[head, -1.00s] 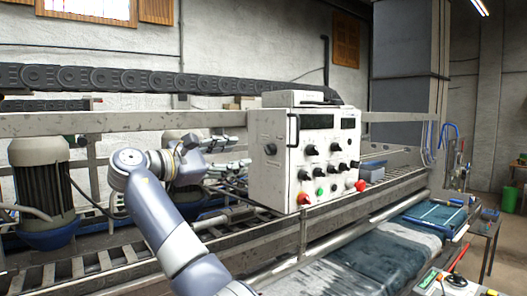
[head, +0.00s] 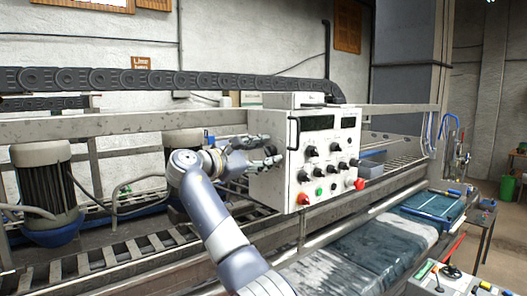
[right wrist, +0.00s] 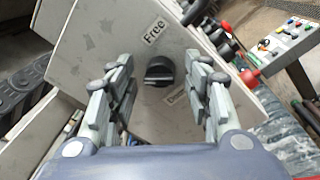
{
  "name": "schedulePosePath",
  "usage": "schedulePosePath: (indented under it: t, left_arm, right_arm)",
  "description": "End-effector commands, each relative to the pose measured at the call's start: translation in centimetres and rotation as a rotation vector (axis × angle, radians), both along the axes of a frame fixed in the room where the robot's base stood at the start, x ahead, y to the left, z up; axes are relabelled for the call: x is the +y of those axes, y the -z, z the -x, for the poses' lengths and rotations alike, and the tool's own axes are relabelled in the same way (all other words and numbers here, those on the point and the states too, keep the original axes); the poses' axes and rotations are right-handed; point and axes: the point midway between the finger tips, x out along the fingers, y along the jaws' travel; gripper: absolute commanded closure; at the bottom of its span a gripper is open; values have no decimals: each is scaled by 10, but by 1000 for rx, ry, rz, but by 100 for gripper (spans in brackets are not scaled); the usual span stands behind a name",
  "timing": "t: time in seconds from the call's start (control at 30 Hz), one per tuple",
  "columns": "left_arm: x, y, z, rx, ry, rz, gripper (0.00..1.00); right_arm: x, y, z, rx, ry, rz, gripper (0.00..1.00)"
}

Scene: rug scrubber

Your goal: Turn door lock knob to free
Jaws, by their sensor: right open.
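The door lock knob (right wrist: 159,72) is a black knob on the pale side face of the control box (right wrist: 85,50). A "Free" label (right wrist: 154,31) lies above it in the right wrist view. A second label (right wrist: 176,97) is below right, partly hidden by a finger. Which label the knob points at is hard to tell. My right gripper (head: 272,150) is open at the box's left side in the head view, fingers toward that face. In the right wrist view the knob lies between the two fingers, with gaps on both sides. My left gripper is not in view.
The box front (head: 322,165) carries displays, black knobs and a red button (head: 359,184). A black chain track (head: 150,78) runs behind. Motors (head: 45,190) stand at left. A wet rug (head: 370,250) lies front right. A small button panel (right wrist: 290,40) shows in the wrist view.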

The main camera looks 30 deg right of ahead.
Motion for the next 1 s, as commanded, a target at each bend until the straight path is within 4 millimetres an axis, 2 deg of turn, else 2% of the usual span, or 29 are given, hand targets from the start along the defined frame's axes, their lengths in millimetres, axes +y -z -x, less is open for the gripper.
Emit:
schedulePosePath:
  t: [0.1, 0.27, 0.3, 0.67, 1.0]
  left_arm:
    - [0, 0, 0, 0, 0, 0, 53]
    - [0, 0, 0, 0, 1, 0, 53]
    - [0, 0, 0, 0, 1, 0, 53]
    - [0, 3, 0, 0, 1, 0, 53]
    - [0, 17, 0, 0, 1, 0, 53]
  right_arm:
    - [0, 0, 0, 0, 0, 0, 56]
    - [0, 0, 0, 0, 0, 0, 93]
    - [0, 0, 0, 0, 1, -1, 97]
    - [0, 2, 0, -31, 2, -4, 97]
    - [0, 5, 1, -241, 3, -20, 97]
